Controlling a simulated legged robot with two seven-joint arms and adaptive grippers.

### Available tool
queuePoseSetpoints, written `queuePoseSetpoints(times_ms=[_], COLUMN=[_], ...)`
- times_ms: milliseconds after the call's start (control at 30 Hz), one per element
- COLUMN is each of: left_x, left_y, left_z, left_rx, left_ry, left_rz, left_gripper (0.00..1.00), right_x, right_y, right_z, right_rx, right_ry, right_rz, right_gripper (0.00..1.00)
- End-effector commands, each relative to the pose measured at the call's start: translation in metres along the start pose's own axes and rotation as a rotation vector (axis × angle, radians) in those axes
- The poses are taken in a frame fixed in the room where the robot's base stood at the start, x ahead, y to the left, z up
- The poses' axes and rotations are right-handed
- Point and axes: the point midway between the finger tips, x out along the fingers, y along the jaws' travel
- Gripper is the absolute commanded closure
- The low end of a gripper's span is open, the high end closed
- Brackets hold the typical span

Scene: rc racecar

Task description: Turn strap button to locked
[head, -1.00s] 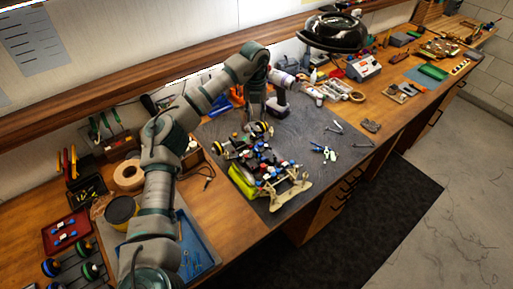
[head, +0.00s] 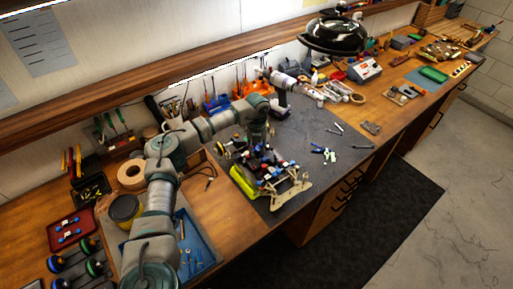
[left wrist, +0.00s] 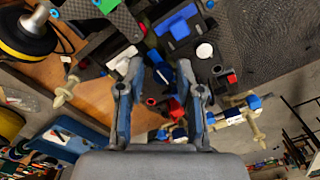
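The RC racecar (head: 262,176) sits on the dark grey mat, with yellow-green, red, blue and white parts and a tan end piece. My left gripper (head: 258,146) is low over the far side of the car. In the left wrist view my left gripper (left wrist: 156,72) is open, its two fingers apart over the car's chassis. A blue block (left wrist: 178,22) and a white round cap (left wrist: 204,51) lie beyond and beside the right fingertip. I cannot tell which part is the strap button, or whether the fingers touch anything. My right gripper is not in view.
The mat (head: 310,125) right of the car is mostly clear, with a few loose tools (head: 323,153). A cordless drill (head: 284,92) stands behind the car. A blue tray (head: 195,245) and a tape roll (head: 130,174) are on the left.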

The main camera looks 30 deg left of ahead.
Motion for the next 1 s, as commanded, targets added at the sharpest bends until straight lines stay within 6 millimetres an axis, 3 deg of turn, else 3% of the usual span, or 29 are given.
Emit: queuePoseSetpoints(times_ms=[167,300,667,1000], left_x=[0.002,0.003,0.002,0.001], left_y=[0.000,0.001,0.003,0.003], left_z=[-0.001,0.000,0.001,0.001], left_rx=[0.003,0.003,0.022,0.207], left_ry=[0.004,0.004,0.004,0.003], left_rz=[0.001,-0.002,-0.001,0.000], left_gripper=[0.68,1.00,1.00,1.00], right_x=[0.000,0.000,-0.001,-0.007], right_y=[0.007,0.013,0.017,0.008], right_z=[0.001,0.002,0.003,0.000], right_rx=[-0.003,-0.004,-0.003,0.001], right_ry=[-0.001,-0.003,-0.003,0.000], right_rz=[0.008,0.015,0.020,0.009], right_gripper=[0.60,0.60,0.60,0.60])
